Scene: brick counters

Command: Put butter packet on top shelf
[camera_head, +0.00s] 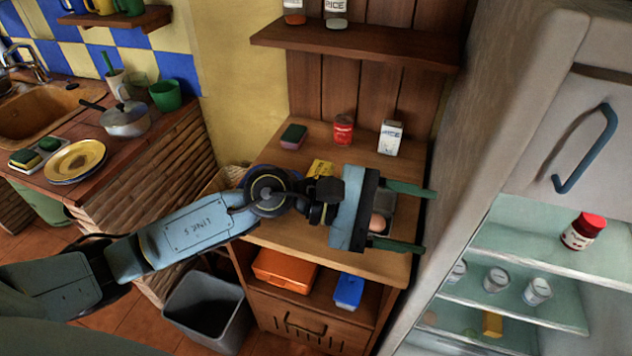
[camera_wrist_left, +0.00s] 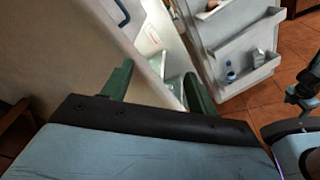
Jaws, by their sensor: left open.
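My left gripper (camera_head: 426,220) is open, its two green fingers pointing right toward the fridge, above the wooden counter's right end. It also shows in the left wrist view (camera_wrist_left: 158,80), with nothing between the fingers. A small yellow block (camera_head: 492,325), which may be the butter packet, is on a lower level inside the open fridge. A flat yellow packet (camera_head: 320,168) lies on the counter behind my left wrist, partly hidden; I cannot tell which is butter. The fridge's top shelf (camera_head: 520,248) holds a red-lidded jar (camera_head: 583,231) at its right. My right gripper is not recognisable.
Several white cups (camera_head: 496,280) stand on the fridge's middle shelf. An egg (camera_head: 377,222) sits in a grey tray beyond my gripper. A red can (camera_head: 343,130) and white carton (camera_head: 390,137) stand at the counter's back. The open fridge door (camera_wrist_left: 235,55) has bottles.

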